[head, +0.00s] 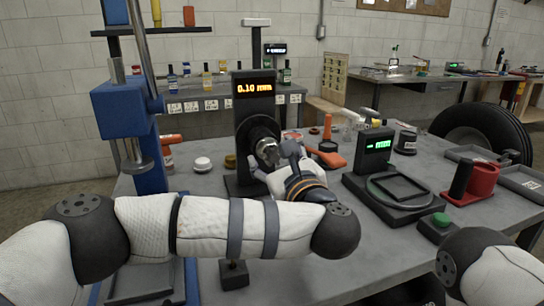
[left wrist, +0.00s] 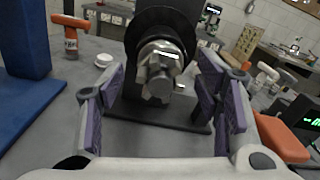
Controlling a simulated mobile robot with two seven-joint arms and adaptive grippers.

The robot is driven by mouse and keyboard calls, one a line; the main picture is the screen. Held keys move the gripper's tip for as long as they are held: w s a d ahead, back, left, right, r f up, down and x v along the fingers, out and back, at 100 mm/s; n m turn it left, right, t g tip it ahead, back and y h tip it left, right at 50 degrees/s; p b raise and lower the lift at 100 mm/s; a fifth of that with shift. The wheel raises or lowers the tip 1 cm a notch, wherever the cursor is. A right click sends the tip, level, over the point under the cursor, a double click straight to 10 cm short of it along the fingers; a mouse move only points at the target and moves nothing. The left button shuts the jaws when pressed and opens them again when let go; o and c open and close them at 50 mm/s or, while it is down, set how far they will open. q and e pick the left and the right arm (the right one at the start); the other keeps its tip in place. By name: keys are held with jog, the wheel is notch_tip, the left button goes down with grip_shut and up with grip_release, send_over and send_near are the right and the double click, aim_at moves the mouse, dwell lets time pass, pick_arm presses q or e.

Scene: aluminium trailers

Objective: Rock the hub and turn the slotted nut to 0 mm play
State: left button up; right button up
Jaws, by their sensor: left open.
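The black hub (head: 258,128) is mounted on a dark upright stand on the table. The display (head: 254,88) above it reads 0.10 mm in orange. In the left wrist view the metal slotted nut (left wrist: 160,66) sits at the centre of the round black hub (left wrist: 138,36), with a spindle end pointing toward me. My left gripper (head: 277,158) is at the front of the hub. In the left wrist view the left gripper (left wrist: 160,88) is open, its purple-padded fingers either side of the nut with visible gaps. The head view shows part of my right arm, but not its gripper.
A blue press (head: 127,110) stands left of the hub. A scale (head: 385,188) with a green display, a red mug-like holder (head: 483,180) and a green button (head: 440,219) are to the right. An orange-handled tool (head: 328,155) lies just right of the hub.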

pick_arm(q)
jog(key=shift+w+a, duration=0.2)
jog(key=shift+w, duration=0.5)
jog(key=shift+c, duration=0.6)
jog(key=c, duration=1.1)
jog(key=shift+o, duration=0.3)
